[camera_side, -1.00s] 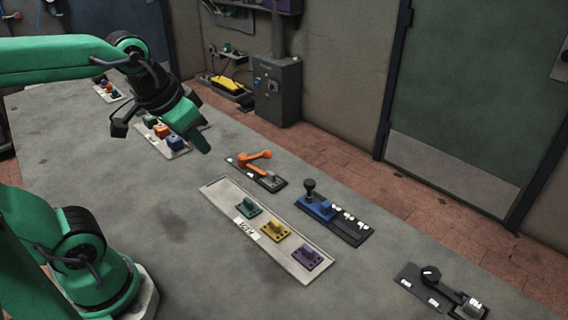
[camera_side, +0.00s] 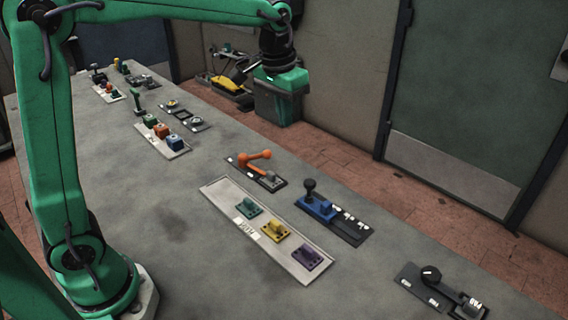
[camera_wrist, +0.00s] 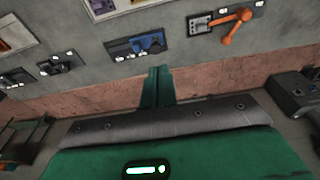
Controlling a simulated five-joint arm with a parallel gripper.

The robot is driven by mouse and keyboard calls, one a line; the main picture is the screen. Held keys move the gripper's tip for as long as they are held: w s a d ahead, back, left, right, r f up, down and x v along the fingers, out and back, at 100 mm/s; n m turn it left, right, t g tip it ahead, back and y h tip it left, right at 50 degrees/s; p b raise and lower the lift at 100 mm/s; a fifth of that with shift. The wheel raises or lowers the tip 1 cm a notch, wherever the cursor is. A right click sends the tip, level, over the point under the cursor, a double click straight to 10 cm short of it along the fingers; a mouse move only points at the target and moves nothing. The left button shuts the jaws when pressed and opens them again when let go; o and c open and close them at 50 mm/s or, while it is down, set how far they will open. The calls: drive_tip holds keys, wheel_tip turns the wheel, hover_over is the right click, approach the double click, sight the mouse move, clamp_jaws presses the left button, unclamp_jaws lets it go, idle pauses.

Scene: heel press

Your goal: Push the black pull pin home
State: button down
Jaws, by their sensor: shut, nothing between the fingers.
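A black round-topped knob on a short stem (camera_side: 309,187) stands upright at the left end of a dark plate, beside a blue block (camera_side: 325,208). It may be the black pull pin; how far in it sits is not clear. A low black dial-like knob (camera_side: 431,273) sits on another plate at the near right. My gripper (camera_side: 285,84) is up beyond the table's back edge, in front of a grey cabinet, well clear of both. In the wrist view my green fingers (camera_wrist: 157,84) are together and empty, and the blue block (camera_wrist: 150,42) shows beyond them.
An orange handle (camera_side: 255,157) stands on a plate left of the blue block. A pale tray (camera_side: 218,193) with green, yellow and purple pieces lies in front. Several other fixtures fill the table's far left. The front of the grey table is bare.

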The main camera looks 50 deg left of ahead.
drive_tip(key=g, duration=0.1)
hover_over(308, 181)
wheel_tip(308, 181, down, 4)
drive_tip(key=shift+s+a, duration=0.15)
drive_tip(key=shift+s, duration=0.1)
drive_tip(key=shift+f, duration=0.2)
drive_tip(key=f, duration=1.3)
drive_tip(key=shift+w+d+f, duration=0.25)
drive_tip(key=shift+f, duration=0.1)
drive_tip(key=shift+f, duration=1.55)
wheel_tip(308, 181, up, 15)
drive_tip(key=shift+s+a+f, duration=0.2)
drive_tip(key=shift+s+a, duration=0.05)
drive_tip(key=shift+a, duration=0.05)
